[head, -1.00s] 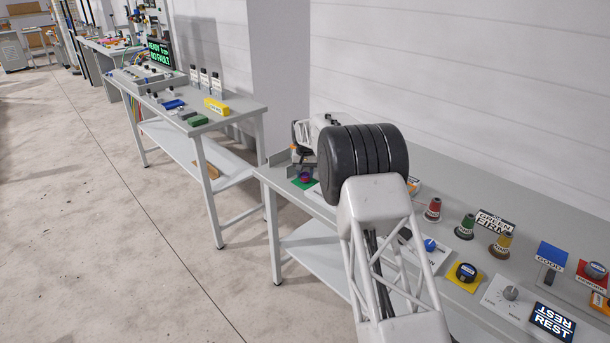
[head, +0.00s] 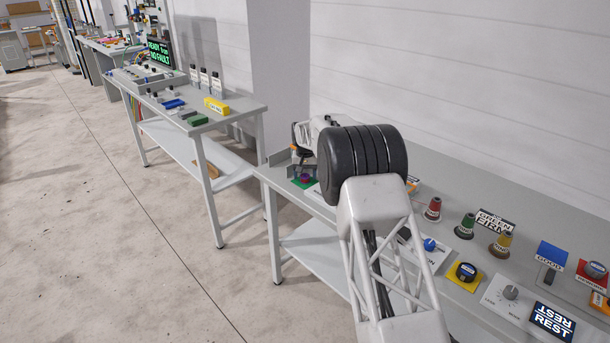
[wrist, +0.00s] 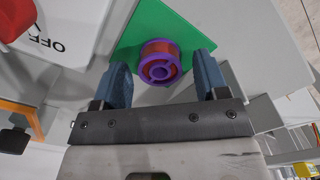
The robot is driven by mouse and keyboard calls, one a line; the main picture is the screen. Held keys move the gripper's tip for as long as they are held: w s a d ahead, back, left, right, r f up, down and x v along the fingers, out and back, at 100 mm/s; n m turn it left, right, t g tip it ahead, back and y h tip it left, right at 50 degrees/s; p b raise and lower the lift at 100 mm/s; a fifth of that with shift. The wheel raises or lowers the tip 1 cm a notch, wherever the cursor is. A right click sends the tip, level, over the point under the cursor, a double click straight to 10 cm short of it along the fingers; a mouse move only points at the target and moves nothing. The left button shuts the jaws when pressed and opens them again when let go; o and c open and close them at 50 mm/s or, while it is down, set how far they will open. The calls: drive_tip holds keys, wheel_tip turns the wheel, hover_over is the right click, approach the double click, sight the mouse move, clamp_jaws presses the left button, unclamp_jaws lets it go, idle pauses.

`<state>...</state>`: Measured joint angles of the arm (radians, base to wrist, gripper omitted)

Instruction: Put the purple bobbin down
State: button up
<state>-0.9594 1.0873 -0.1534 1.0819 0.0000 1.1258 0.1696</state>
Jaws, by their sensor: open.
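The purple bobbin (wrist: 160,62), with a reddish-orange winding, rests on a green mat (wrist: 125,50) in the wrist view. My gripper (wrist: 163,72) is open in the wrist view. Its two blue fingers stand on either side of the bobbin, with a visible gap at each side. In the head view my arm hides most of the gripper.
In the wrist view a white panel (wrist: 75,42) marked OFF, with a red part (wrist: 15,18), lies left of the mat. A second bench (head: 240,105) stands beyond a gap.

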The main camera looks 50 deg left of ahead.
wheel_tip(320, 180, up, 12)
drive_tip(key=shift+r, duration=0.15)
idle(0.7)
idle(0.6)
